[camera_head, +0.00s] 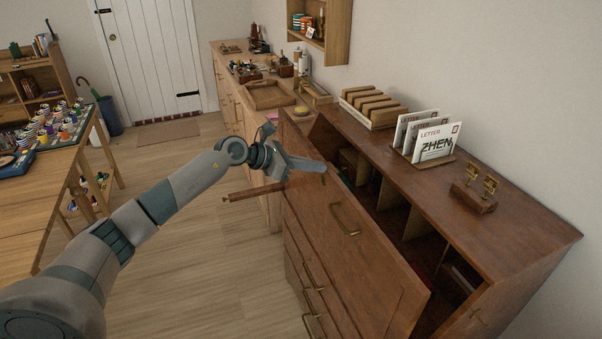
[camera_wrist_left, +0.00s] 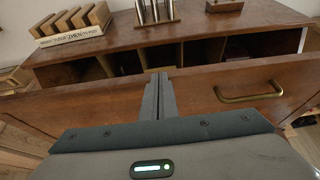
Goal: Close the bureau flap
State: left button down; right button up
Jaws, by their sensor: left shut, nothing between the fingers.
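The bureau (camera_head: 500,225) stands against the right wall, its compartments showing behind the flap. The flap (camera_head: 375,268) is steeply tilted, with its top edge leaning out from the body, leaving a gap. A brass handle (camera_head: 345,219) is on its outer face; the handle (camera_wrist_left: 248,92) also shows in the left wrist view. My left gripper (camera_head: 324,167) is shut and empty at the flap's upper edge, towards its far end. In the left wrist view, its fingertips (camera_wrist_left: 158,78) overlap the flap's edge (camera_wrist_left: 90,103); I cannot tell whether they touch. My right gripper is not in view.
A wooden bar (camera_head: 255,191) sticks out below my left gripper. A letter rack (camera_head: 425,142), a block rack (camera_head: 371,107) and a small brass-topped stand (camera_head: 474,195) sit on the bureau top. A paint table (camera_head: 50,190) is at left; the floor (camera_head: 225,265) between is clear.

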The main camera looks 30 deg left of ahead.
pick_arm(q)
jog(key=w+d+f+g+y+b, duration=0.1)
jog(key=w+d+b, duration=0.1)
jog(key=w+d, duration=0.7)
jog(key=shift+w, duration=1)
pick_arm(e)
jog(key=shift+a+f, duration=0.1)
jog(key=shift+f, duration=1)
pick_arm(q)
jog(key=shift+s, duration=0.1)
